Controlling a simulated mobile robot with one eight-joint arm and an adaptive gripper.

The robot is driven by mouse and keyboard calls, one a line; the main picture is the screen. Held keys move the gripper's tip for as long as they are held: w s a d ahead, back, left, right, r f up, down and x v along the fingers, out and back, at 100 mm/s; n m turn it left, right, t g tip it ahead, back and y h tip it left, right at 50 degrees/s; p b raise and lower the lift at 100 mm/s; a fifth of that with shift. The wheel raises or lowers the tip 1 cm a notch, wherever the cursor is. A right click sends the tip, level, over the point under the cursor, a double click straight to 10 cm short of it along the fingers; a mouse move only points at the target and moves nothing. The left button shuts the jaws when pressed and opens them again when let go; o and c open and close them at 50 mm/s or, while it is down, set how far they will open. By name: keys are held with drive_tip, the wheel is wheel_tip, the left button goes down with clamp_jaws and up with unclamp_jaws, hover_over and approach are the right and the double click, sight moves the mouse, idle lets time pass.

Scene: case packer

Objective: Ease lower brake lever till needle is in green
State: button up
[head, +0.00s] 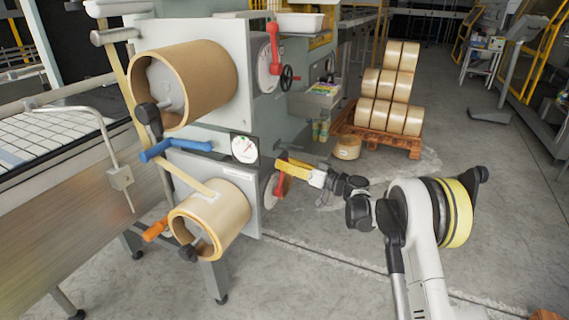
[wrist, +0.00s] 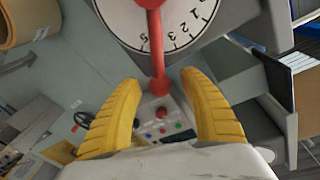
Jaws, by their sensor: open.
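The lower brake lever (head: 280,187) is red and sits on the lower dial at the machine's side, partly hidden by my gripper in the head view. In the wrist view the lever (wrist: 156,45) crosses a white numbered dial (wrist: 190,22), its rounded end between my fingertips. My gripper (head: 279,165) has yellow fingers and is open around the lever; the wrist view shows the gripper (wrist: 160,80) with gaps on both sides. The round white gauge (head: 244,148) faces the head camera between the two rolls. Its needle is too small to read against the green.
The upper red lever (head: 274,48) and a black handwheel (head: 287,77) are above. A large tape roll (head: 185,82) and a lower roll (head: 210,221) stick out at left. A pallet (head: 380,139) of rolls stands behind. Open floor lies below and right of the lower dial.

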drive_tip(key=v, duration=1.1)
drive_tip(key=shift+s+d, duration=0.15)
drive_tip(key=shift+d, duration=0.05)
idle(1.4)
